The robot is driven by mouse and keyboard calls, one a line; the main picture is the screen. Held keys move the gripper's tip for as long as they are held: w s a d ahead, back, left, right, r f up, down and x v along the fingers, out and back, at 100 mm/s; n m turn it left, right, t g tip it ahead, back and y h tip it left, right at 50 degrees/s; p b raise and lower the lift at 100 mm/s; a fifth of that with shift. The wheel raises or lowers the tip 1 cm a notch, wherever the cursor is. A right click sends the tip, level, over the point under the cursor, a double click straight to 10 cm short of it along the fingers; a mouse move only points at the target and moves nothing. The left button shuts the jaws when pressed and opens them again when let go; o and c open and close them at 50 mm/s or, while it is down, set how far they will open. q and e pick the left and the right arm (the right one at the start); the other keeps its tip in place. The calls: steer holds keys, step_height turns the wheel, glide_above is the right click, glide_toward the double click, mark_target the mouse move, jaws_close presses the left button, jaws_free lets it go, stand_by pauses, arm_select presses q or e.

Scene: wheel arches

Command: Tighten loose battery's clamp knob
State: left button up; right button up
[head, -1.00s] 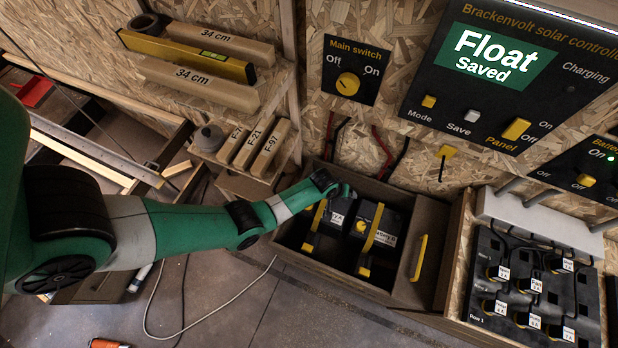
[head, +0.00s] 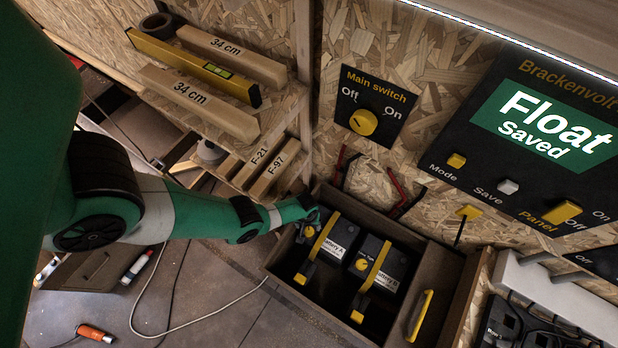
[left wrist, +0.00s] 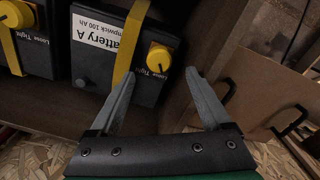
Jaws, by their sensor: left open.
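Battery A (head: 341,235) sits in the left part of a wooden box, a yellow strap over it. Its yellow clamp knob (left wrist: 158,58) shows in the left wrist view, with "Loose" and "Tight" marked beside it. A second battery (head: 386,259) stands to its right in the head view, with its own yellow knob (head: 362,264) and strap. My left gripper (head: 312,216) is at the left side of battery A. In the left wrist view its open fingers (left wrist: 162,73) point towards battery A's knob, with nothing held. My right gripper is out of view.
The wooden box wall (head: 320,312) surrounds the batteries. A yellow handle (head: 419,316) is to their right. The main switch panel (head: 372,105) and a controller reading "Float Saved" (head: 545,122) are on the wall behind. A shelf with labelled wood blocks (head: 268,175) stands at the left.

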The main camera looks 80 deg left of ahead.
mark_target(309, 230)
arm_select(q)
step_height(309, 230, down, 6)
steer(key=b, duration=0.4)
steer(key=shift+w+f, duration=0.1)
steer(key=shift+f, duration=0.1)
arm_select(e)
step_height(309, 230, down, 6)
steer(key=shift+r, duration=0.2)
arm_select(q)
jaws_close()
